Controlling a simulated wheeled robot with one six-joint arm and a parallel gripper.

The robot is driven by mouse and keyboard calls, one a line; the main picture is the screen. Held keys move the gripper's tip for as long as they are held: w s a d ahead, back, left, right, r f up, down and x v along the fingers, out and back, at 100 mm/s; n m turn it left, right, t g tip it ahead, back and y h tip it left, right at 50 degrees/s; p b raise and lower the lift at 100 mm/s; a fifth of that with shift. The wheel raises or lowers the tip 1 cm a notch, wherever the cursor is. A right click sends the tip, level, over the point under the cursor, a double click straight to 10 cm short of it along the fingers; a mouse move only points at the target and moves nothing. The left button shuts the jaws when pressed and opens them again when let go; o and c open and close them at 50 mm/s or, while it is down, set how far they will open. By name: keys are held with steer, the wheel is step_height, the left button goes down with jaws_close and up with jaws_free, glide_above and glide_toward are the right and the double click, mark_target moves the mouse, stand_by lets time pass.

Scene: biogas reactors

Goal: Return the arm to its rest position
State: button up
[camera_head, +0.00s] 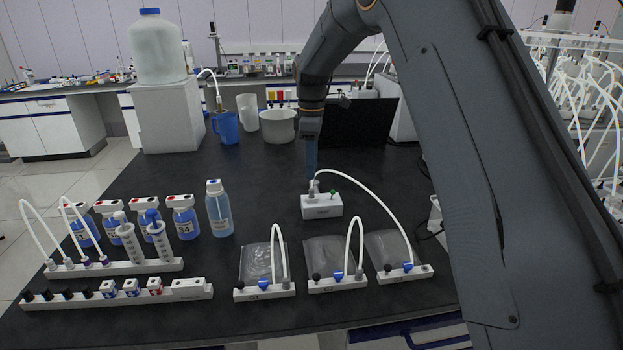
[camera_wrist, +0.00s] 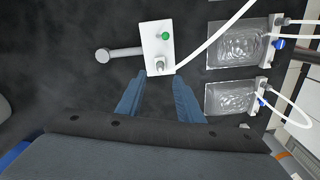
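My arm reaches over the black table from the right in the head view. My gripper (camera_head: 312,172) points down just behind the small white box (camera_head: 322,207), which has a green knob and a white tube.
Bags with tubes (camera_head: 264,265) lie in front of the box. A blue-liquid bottle (camera_head: 219,209) and racks with syringes (camera_head: 130,240) stand left. A blue jug (camera_head: 228,128) and a white tub (camera_head: 278,126) stand behind. Bare table lies left of my gripper.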

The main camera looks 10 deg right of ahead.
steer(key=shift+r, duration=0.4)
steer(key=shift+s+d, duration=0.25)
steer(key=shift+s, duration=0.1)
steer(key=s+d+f+m, duration=0.2)
steer(key=s+m, duration=0.3)
steer(key=s, duration=0.6)
steer(key=s+d+f+m, duration=0.3)
steer(key=s+d+m, duration=0.1)
steer(key=s, duration=0.8)
steer(key=s+d+f+m+t, duration=0.1)
steer(key=s+d+m, duration=0.3)
steer(key=s, duration=0.7)
steer(key=shift+s+f+m, duration=0.3)
steer(key=shift+f+m, duration=0.45)
steer(key=shift+m, duration=0.45)
steer(key=shift+d, duration=0.1)
